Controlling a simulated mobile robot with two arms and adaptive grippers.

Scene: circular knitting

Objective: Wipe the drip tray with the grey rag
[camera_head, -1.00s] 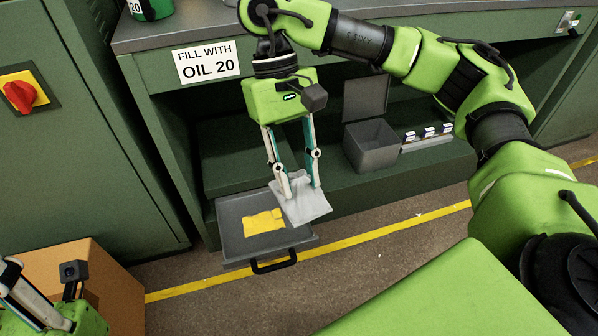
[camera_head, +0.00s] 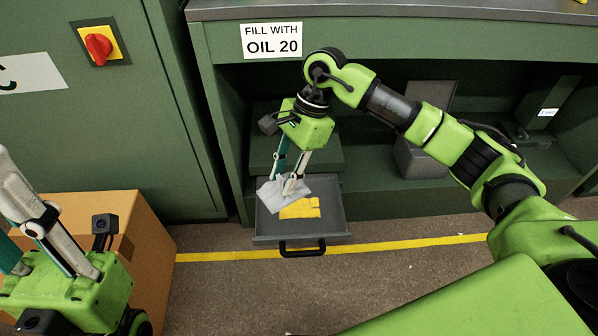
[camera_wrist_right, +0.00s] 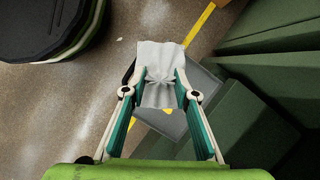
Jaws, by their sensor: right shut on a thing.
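My right gripper (camera_head: 288,188) is shut on the grey rag (camera_head: 272,199), which is bunched at the fingertips and spreads out below them. In the right wrist view the rag (camera_wrist_right: 160,62) hangs from between both fingers. The drip tray (camera_head: 335,218) is a grey, shallow, pulled-out tray with a black handle at its front. The rag is over its left side; I cannot tell whether it touches the bottom. A yellow patch (camera_head: 303,209) lies in the tray, partly hidden by the rag. My left gripper (camera_head: 22,222) is at the lower left, its fingertips cut off.
A cardboard box (camera_head: 142,225) stands by my left gripper. A green cabinet with a red switch (camera_head: 99,48) is at the left. A bench with an "OIL 20" sign (camera_head: 271,42) overhangs the tray. A grey bin (camera_head: 418,160) stands on its lower shelf. Floor is clear before the tray.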

